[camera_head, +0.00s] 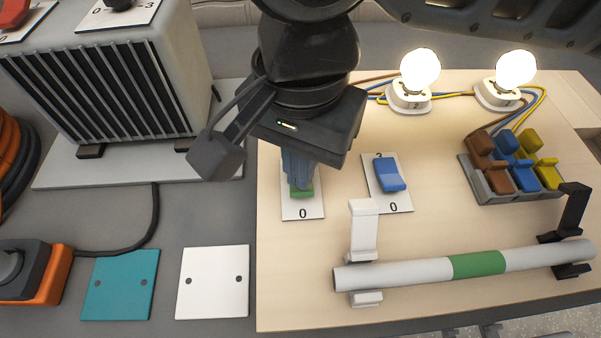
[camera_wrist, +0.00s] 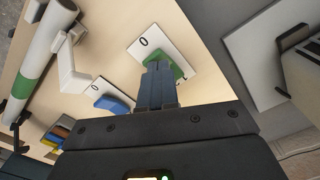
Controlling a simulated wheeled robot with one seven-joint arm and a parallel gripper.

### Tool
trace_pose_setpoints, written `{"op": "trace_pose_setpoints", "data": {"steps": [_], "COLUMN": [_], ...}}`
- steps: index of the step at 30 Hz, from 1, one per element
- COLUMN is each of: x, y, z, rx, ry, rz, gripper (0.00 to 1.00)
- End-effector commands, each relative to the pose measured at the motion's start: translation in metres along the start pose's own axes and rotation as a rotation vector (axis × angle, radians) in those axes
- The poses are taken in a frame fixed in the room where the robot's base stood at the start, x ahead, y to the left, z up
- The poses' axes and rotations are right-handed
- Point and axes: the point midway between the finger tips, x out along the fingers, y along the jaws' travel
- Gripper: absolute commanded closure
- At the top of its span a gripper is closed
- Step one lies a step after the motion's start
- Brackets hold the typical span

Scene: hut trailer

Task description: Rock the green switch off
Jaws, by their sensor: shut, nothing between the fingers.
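The green switch (camera_head: 302,191) sits on a white plate marked 0 on the wooden board, left of the blue switch. It also shows in the wrist view (camera_wrist: 178,70), partly hidden by my fingers. My gripper (camera_head: 298,180) is shut and empty, pointing down over the green switch. In the wrist view its fingertips (camera_wrist: 157,68) overlap the green rocker near the 0 end; I cannot tell whether they touch it. The far end of the green switch is hidden behind my gripper.
The blue switch (camera_head: 389,175) stands close on the right. Two lit bulbs (camera_head: 420,68) (camera_head: 515,69) stand at the back. A white bar with a green band (camera_head: 478,264) lies in holders in front. Coloured breakers (camera_head: 513,166) are at the right, a grey heater (camera_head: 110,75) at the left.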

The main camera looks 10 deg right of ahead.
Motion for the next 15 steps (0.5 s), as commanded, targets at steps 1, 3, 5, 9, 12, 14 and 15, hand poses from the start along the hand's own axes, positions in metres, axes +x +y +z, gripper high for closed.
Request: {"op": "trace_pose_setpoints", "data": {"steps": [1, 3, 5, 9, 12, 14, 15], "x": [0.0012, 0.0021, 0.0030, 0.0049, 0.0062, 0.0070, 0.0071], "y": [0.0000, 0.0000, 0.0000, 0.0000, 0.0000, 0.0000, -0.0001], "z": [-0.0001, -0.0002, -0.0003, -0.0004, -0.0004, -0.0004, -0.0005], "rx": [0.000, 0.000, 0.001, 0.001, 0.001, 0.001, 0.000], "ry": [0.000, 0.001, 0.001, 0.001, 0.001, 0.001, 0.001], "rz": [0.000, 0.000, 0.000, 0.000, 0.000, 0.000, 0.000], "gripper": [1.00, 1.00, 1.00, 1.00, 1.00, 1.00, 1.00]}}
